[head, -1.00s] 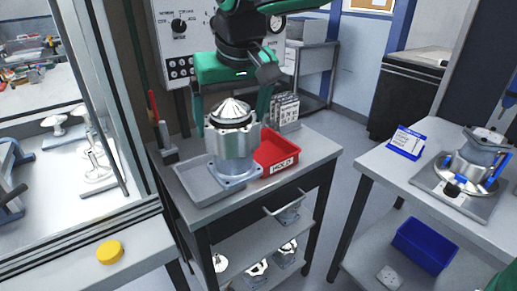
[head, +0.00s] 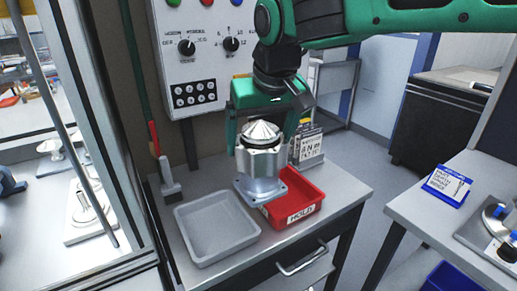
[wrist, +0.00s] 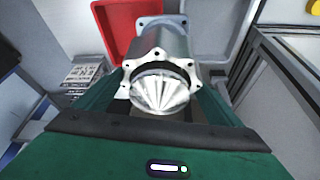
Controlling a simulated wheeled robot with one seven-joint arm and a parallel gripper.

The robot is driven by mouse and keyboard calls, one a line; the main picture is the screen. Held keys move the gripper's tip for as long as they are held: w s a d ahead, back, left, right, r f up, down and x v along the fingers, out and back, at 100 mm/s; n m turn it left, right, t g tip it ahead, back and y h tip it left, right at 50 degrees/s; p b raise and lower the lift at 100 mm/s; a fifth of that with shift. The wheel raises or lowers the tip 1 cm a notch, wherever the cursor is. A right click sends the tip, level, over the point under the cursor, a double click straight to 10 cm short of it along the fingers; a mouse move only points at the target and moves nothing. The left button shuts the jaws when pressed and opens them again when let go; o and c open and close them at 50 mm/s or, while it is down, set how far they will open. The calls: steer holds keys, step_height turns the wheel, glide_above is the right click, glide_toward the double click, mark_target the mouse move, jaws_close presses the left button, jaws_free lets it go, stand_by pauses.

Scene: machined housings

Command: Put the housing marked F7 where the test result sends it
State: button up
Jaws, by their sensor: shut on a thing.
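A silver machined housing (head: 260,164) with a ribbed cone top and a square flange hangs upright in my green gripper (head: 262,140). The gripper is shut on its upper body. In the head view it is over the cart top, in front of the red tray marked HOLD (head: 309,208) and right of the grey tray (head: 214,232). In the wrist view the housing (wrist: 160,75) fills the middle, with the red tray (wrist: 112,32) beyond it. No F7 mark can be read on it. Both trays look empty where visible; the housing hides part of the red one.
A control panel (head: 208,60) with knobs stands behind the cart. A card holder (head: 307,146) stands behind the red tray. A tool with a red handle (head: 165,172) stands at the cart's left. A right-hand bench (head: 425,208) carries a blue-framed sign (head: 447,186) and a fixture.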

steer(key=w+d+f, duration=0.5)
steer(key=d+f, duration=0.1)
steer(key=f, duration=0.3)
steer(key=shift+w+d, duration=0.2)
steer(key=shift+d, duration=0.05)
stand_by(0.4)
steer(key=o, duration=1.9)
steer(key=shift+s+f, duration=0.1)
steer(key=shift+f, duration=0.05)
steer(key=v, duration=1.2)
